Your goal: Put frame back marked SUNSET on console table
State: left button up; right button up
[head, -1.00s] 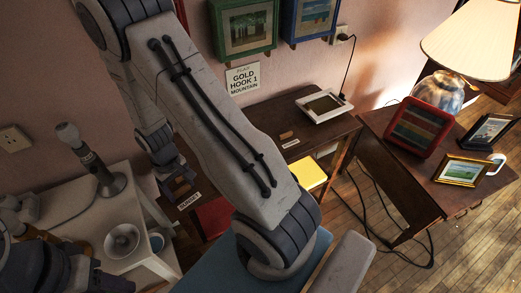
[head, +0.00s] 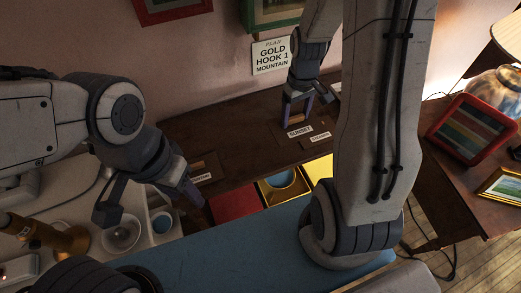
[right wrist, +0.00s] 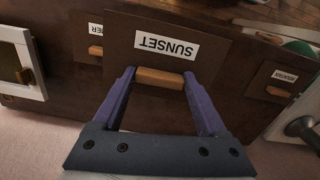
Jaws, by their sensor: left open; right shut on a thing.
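The frame back marked SUNSET (right wrist: 160,58) is a dark brown panel with a white label and a tan wooden handle. My right gripper (right wrist: 158,88) is shut on that handle, one purple finger at each end. In the head view my right gripper (head: 298,105) is at the back of the dark console table (head: 235,115), with the SUNSET label (head: 299,131) just in front. I cannot tell whether the panel touches the tabletop. My left gripper (head: 188,190) is open and empty near the table's front left.
Similar panels with handles and labels lie either side, one marked MOUNTAIN (right wrist: 283,80). A white frame (right wrist: 22,65) is beyond. A red frame (head: 470,128) stands on the right table. My right arm hides part of the console.

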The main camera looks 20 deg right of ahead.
send_over(258, 149)
notch_tip(258, 149, down, 6)
jog(key=shift+f+p, duration=0.1)
jog(key=shift+p, duration=0.25)
jog(key=shift+f, duration=2.05)
jog(key=shift+f, duration=0.1)
jog(key=o, duration=1.3)
